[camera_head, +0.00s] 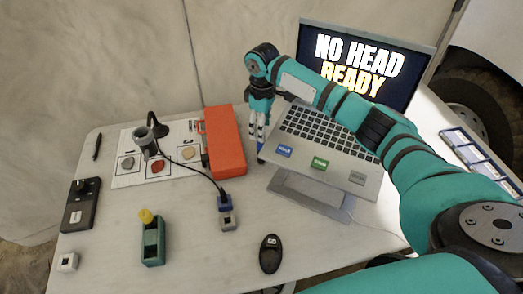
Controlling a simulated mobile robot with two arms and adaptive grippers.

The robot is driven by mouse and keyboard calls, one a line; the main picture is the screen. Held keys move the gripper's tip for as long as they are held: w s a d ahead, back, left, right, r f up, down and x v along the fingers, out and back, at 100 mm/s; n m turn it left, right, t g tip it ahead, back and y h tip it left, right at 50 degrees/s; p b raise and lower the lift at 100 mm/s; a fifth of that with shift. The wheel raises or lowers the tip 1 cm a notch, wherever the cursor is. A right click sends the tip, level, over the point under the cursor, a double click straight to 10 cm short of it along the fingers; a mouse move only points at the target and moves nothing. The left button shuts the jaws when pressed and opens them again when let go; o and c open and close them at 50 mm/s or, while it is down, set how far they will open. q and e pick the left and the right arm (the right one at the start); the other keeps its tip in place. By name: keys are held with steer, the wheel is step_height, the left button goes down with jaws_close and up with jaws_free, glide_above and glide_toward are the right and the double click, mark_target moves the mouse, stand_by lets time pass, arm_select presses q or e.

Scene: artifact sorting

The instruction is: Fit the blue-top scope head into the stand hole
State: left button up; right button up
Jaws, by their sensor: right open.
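A small block with a dark blue upper part (225,203) and a grey lower part stands on the table, with a black cable running to it. I cannot tell whether it is the blue-top scope head. A dark stand (158,128) with a grey, ring-like holder (144,136) rises over the white sample sheet; its opening is not clear. My right gripper (259,136) points down, open, between the orange box and the laptop. A small blue patch (261,148) shows by its fingertips, too small to identify. My left gripper is not in view.
An orange box (226,140) and a laptop (328,150) reading "NO HEAD READY" flank my right gripper. A green holder with a yellow knob (152,242), a black device (79,206), a white block (68,262) and a mouse (270,253) stand nearer. The front middle is mostly clear.

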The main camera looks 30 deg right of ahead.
mark_target(261, 145)
steer(key=f, duration=0.5)
steer(key=f+p, duration=0.1)
steer(key=f, duration=0.1)
steer(key=shift+s+a+f, duration=0.2)
steer(key=shift+a+f, duration=0.05)
steer(key=shift+a, duration=0.05)
jaws_close()
